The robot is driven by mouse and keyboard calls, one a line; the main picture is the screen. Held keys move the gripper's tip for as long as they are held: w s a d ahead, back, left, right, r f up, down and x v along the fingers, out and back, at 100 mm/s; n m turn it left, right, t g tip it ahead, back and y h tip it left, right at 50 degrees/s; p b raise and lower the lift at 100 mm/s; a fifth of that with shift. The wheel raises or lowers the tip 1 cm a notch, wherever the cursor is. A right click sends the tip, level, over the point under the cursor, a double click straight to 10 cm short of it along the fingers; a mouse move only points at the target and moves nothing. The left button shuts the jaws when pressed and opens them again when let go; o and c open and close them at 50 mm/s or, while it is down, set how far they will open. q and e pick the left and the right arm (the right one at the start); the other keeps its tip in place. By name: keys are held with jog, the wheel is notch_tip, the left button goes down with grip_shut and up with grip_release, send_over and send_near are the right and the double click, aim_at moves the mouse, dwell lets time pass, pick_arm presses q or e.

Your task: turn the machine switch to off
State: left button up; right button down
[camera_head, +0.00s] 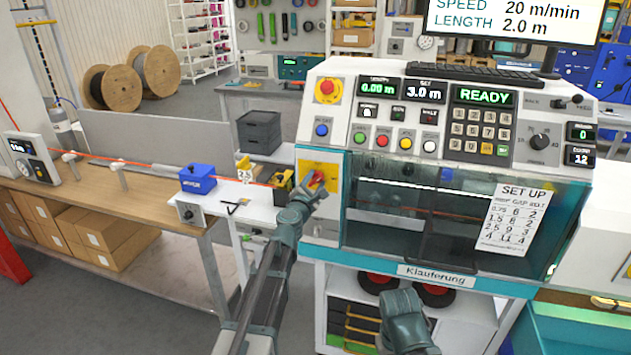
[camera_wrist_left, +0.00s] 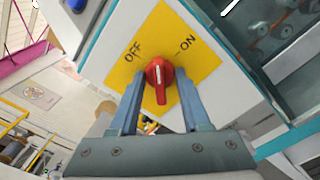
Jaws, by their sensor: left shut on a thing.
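The machine switch is a red knob (camera_wrist_left: 158,76) on a yellow plate (camera_wrist_left: 203,70) marked OFF at left and ON at right. In the wrist view its grip bar runs roughly up and down, between the two words. My left gripper (camera_wrist_left: 160,100) has one finger on each side of the knob and is shut on it. In the head view the red knob (camera_head: 316,179) and yellow plate (camera_head: 331,170) are on the machine's left front, with my left gripper (camera_head: 314,192) partly covering them. My right gripper (camera_head: 403,312) is low in front of the machine; its fingers are not clear.
The machine's control panel (camera_head: 438,92) has buttons and a READY display above the switch. A clear window (camera_head: 400,215) is right of it. A bench (camera_head: 130,195) with a blue box (camera_head: 197,179) and a red cable stands at the left. An emergency stop (camera_head: 328,90) is above the switch.

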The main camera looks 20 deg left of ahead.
pick_arm(q)
jog(key=n, duration=0.8)
jog(key=o, duration=0.9)
jog(key=shift+o, duration=0.2)
jog(key=shift+s, duration=0.1)
jog(key=s, duration=0.7)
jog(key=shift+s+a, duration=0.15)
jog(key=shift+s, duration=0.25)
